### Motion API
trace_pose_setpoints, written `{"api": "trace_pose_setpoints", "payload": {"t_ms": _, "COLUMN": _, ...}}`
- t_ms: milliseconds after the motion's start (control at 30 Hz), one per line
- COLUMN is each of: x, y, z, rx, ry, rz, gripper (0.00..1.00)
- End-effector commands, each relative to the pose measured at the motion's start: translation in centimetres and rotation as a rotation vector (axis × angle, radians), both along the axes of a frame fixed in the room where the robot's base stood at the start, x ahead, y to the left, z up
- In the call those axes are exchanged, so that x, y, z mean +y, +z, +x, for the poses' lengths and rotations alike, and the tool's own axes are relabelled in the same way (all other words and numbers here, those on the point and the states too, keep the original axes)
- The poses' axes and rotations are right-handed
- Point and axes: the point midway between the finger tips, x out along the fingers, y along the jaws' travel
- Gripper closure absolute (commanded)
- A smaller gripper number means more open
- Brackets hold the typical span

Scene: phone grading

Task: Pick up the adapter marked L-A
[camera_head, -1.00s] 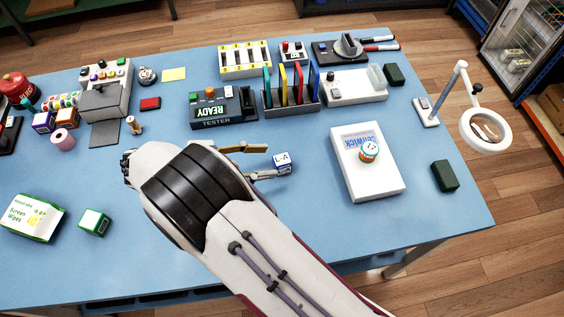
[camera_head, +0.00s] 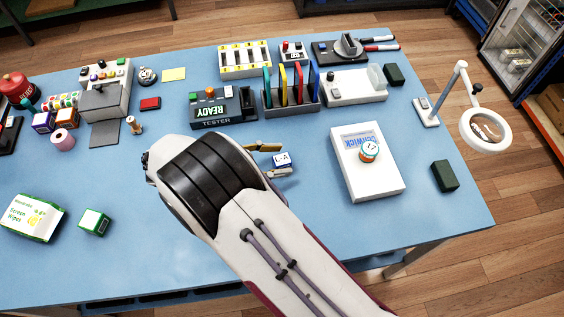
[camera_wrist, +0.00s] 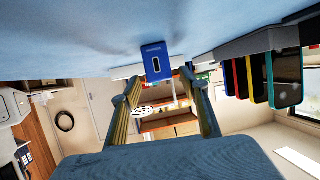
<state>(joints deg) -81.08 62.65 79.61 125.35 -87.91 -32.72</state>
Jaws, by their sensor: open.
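The adapter marked L-A (camera_head: 281,160) is a small block with a white labelled top and blue sides. It stands on the blue table in the middle of the head view. In the wrist view the blue adapter (camera_wrist: 156,60) shows a slot in its face, just ahead of the fingertips and roughly centred between them. My gripper (camera_head: 269,160) is open, with one finger on the far side of the adapter and the other on its near side in the head view. In the wrist view both tan fingers of my gripper (camera_wrist: 160,90) are apart, with nothing held. Whether a finger touches the adapter cannot be told.
A tester (camera_head: 222,108) and a rack of coloured panels (camera_head: 291,101) stand behind the adapter. A white box (camera_head: 375,185) with a small round tub (camera_head: 369,152) on it lies to the right. A green-edged cube (camera_head: 94,222) and a wipes pack (camera_head: 31,217) sit left. The front table is clear.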

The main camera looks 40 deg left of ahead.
Motion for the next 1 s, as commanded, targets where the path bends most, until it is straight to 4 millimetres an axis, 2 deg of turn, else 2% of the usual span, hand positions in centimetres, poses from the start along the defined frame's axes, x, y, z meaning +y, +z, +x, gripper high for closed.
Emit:
{"api": "trace_pose_setpoints", "payload": {"t_ms": 300, "x": -1.7, "y": -1.3, "z": 2.4, "rx": 0.000, "ry": -0.001, "rz": -0.002, "gripper": 0.56}}
{"api": "trace_pose_setpoints", "payload": {"t_ms": 867, "x": -1.8, "y": -1.4, "z": 2.6, "rx": 0.000, "ry": 0.000, "rz": 0.000, "gripper": 0.56}}
{"api": "trace_pose_setpoints", "payload": {"t_ms": 900, "x": -1.8, "y": -1.4, "z": 2.6, "rx": 0.000, "ry": 0.000, "rz": 0.000, "gripper": 0.61}}
{"api": "trace_pose_setpoints", "payload": {"t_ms": 1000, "x": -1.8, "y": -1.4, "z": 2.6, "rx": 0.000, "ry": 0.000, "rz": 0.000, "gripper": 0.87}}
